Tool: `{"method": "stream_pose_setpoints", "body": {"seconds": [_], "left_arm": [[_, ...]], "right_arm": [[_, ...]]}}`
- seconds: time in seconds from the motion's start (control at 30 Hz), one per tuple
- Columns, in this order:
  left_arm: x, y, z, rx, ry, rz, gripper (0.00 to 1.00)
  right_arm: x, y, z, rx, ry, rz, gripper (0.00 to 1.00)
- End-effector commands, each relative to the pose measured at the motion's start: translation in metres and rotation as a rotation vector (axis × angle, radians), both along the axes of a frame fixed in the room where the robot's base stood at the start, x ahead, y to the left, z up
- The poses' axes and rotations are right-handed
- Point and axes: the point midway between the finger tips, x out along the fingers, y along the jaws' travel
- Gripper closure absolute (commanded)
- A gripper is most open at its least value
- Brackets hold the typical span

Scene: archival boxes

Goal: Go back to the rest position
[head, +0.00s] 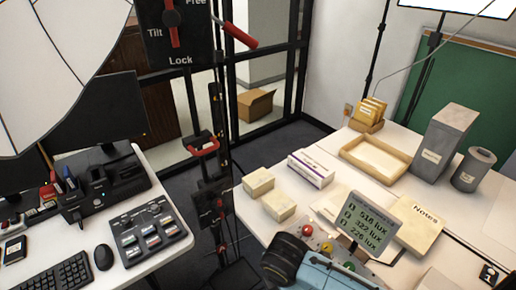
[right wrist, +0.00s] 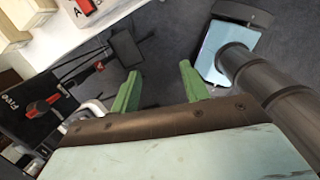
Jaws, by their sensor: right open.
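My right gripper (right wrist: 160,90) shows in the right wrist view with its two green fingers spread apart. Between the fingers I see only dark floor, and they hold nothing. A dark round part and a pale blue part at the bottom of the head view look like my own arm. No gripper fingers show in the head view. My left gripper is not in view.
The right table holds two pale boxes (head: 258,182) (head: 279,206), a white-purple box (head: 311,170), a wooden tray (head: 346,152), a grey box (head: 445,142), a canister (head: 473,170) and a lux display (head: 358,219). A control panel (head: 150,232) lies on the left desk. Dark floor shows between.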

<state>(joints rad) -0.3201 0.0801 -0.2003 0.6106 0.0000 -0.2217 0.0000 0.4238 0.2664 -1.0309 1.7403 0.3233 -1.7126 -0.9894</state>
Motion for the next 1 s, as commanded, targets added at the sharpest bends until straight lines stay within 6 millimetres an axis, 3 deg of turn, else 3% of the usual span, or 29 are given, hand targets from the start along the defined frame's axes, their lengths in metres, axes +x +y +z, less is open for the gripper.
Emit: {"method": "stream_pose_setpoints", "body": {"seconds": [0.1, 0.2, 0.37, 0.47, 0.57, 0.7, 1.0], "left_arm": [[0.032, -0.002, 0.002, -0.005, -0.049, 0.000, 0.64], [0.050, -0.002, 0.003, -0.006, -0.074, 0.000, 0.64], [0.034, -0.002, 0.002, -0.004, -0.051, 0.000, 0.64], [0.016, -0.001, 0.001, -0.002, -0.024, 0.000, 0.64], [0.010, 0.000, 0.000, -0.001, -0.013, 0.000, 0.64], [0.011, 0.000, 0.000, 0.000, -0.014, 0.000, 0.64], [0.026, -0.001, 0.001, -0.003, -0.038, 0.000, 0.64]], "right_arm": [[-0.016, 0.009, 0.003, 0.094, 0.006, -0.118, 0.55], [-0.029, 0.013, 0.008, 0.180, 0.008, -0.252, 0.55], [-0.051, 0.003, 0.019, 0.339, 0.016, -0.583, 0.55], [-0.065, -0.018, 0.026, 0.426, 0.012, -0.854, 0.55], [-0.078, -0.045, 0.031, 0.475, -0.004, -1.092, 0.55], [-0.095, -0.079, 0.036, 0.502, -0.035, -1.336, 0.55], [-0.130, -0.142, 0.047, 0.503, -0.125, -1.705, 0.55]]}}
